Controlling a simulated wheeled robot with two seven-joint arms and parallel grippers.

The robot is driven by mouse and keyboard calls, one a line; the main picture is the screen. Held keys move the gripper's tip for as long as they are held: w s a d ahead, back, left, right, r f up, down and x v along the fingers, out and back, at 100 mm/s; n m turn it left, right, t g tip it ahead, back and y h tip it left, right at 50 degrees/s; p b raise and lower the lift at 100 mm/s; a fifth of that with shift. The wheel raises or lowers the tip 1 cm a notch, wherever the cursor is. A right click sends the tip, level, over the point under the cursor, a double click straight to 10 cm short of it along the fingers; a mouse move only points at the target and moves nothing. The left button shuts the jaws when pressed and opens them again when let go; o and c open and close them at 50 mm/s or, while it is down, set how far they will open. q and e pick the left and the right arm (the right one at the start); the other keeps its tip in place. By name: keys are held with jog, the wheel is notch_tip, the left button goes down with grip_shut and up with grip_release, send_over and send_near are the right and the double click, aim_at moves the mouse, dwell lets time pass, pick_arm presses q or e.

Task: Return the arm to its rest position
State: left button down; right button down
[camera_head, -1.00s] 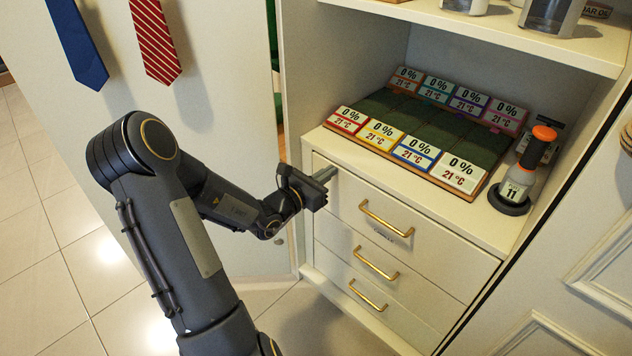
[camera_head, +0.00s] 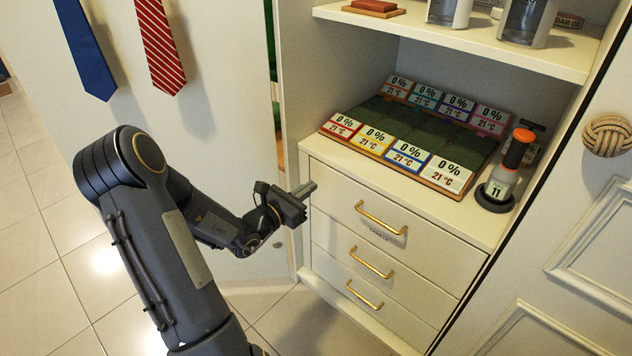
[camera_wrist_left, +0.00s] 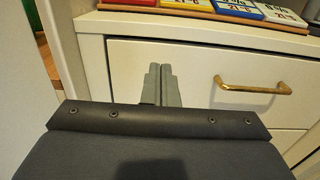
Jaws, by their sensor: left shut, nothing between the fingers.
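My left arm (camera_head: 170,230) reaches in from the left of the head view. Its gripper (camera_head: 306,189) is shut and empty, in front of the upper left part of the top drawer (camera_head: 350,208). In the left wrist view the two fingers (camera_wrist_left: 161,84) lie together and point at the drawer front, left of its brass handle (camera_wrist_left: 252,86). Whether the fingertips touch the drawer front cannot be told. My right gripper is in neither view.
Three closed drawers with brass handles sit below a shelf. On it are a tray of labelled dark green blocks (camera_head: 425,127) and an orange-capped bottle (camera_head: 507,168). A blue tie (camera_head: 84,50) and a red striped tie (camera_head: 160,47) hang at left. Open tiled floor (camera_head: 40,230) lies left.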

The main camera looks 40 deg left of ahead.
pick_arm(q)
jog(key=s+p, duration=0.1)
jog(key=s, duration=0.6)
jog(key=shift+a, duration=0.35)
jog(key=s+d+r+m+g+h, duration=0.2)
jog(key=d+r+m+g+h, duration=0.25)
jog(key=d+m, duration=0.45)
jog(key=s+d+r+m+g+h, duration=0.1)
jog(key=d+r+m+g+h, duration=0.2)
jog(key=d+m+h, duration=0.55)
jog(key=s+d+m+g+y, duration=0.7)
jog(key=s+d+m, duration=0.1)
jog(key=s+m, duration=0.35)
jog(key=s+a+r+m+t+y+p, duration=0.1)
jog(key=a+r+m+y+p, duration=0.1)
jog(key=r+p, duration=1.1)
jog(key=s+a+r+m+t+y+p, duration=0.1)
jog(key=s+a+r+m+p, duration=0.1)
jog(key=r+p, duration=1.2)
jog(key=shift+r+y+p, duration=0.15)
jog(key=shift+y+p, duration=0.2)
jog(key=shift+y, duration=0.05)
